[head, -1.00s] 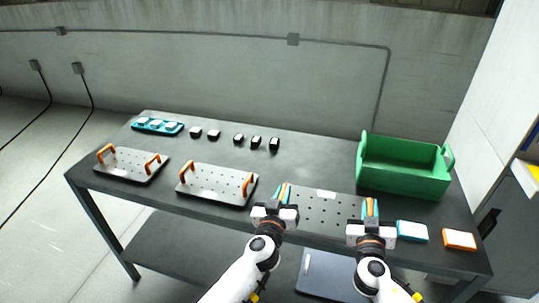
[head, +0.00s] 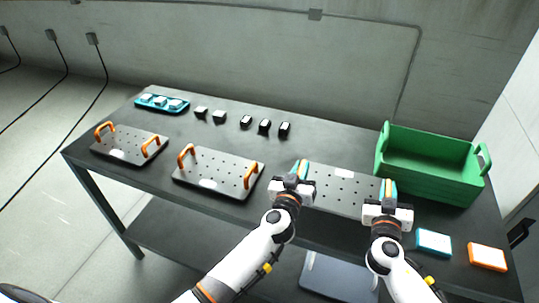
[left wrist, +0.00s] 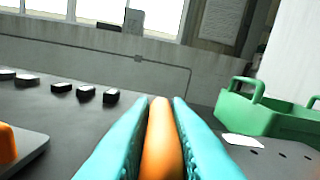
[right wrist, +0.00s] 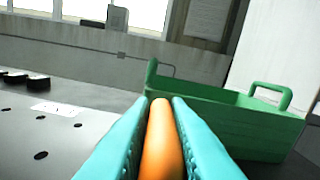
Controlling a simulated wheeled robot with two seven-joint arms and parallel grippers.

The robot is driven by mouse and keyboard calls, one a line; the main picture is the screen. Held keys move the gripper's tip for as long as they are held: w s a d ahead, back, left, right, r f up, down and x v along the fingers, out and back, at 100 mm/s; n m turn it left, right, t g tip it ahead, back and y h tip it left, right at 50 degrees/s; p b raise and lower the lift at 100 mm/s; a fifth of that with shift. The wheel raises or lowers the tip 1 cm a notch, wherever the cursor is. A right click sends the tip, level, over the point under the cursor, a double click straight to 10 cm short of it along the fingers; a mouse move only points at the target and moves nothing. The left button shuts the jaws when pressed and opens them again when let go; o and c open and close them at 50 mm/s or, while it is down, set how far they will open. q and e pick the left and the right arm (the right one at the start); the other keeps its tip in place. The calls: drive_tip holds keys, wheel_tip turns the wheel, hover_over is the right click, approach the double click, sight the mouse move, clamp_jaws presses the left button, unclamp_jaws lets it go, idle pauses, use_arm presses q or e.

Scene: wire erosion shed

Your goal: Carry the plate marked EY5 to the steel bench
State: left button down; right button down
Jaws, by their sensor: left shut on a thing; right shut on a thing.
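A grey perforated plate (head: 334,189) with an orange handle at each end and a white label is at the right middle of the dark table (head: 330,135). Its label is too small to read. My left gripper (head: 302,172) is shut on its left handle (left wrist: 161,140). My right gripper (head: 389,190) is shut on its right handle (right wrist: 162,140). The plate looks level and seems raised a little above the table. Two similar plates, a middle one (head: 215,168) and a left one (head: 128,143), lie on the table, markings unreadable. I cannot identify a separate steel bench.
A green open crate (head: 430,180) stands behind and right of the held plate. A teal block (head: 433,243) and an orange block (head: 487,257) lie at the right front. A teal tray (head: 181,109) and several small black blocks (head: 264,127) stand at the back.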

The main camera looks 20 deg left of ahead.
use_arm(q)
drive_tip(key=shift+w+a+r, duration=0.15)
drive_tip(key=shift+w+a, duration=0.05)
drive_tip(key=shift+a, duration=0.05)
use_arm(e)
drive_tip(key=shift+w+d+f, duration=0.1)
drive_tip(key=shift+d+f, duration=0.05)
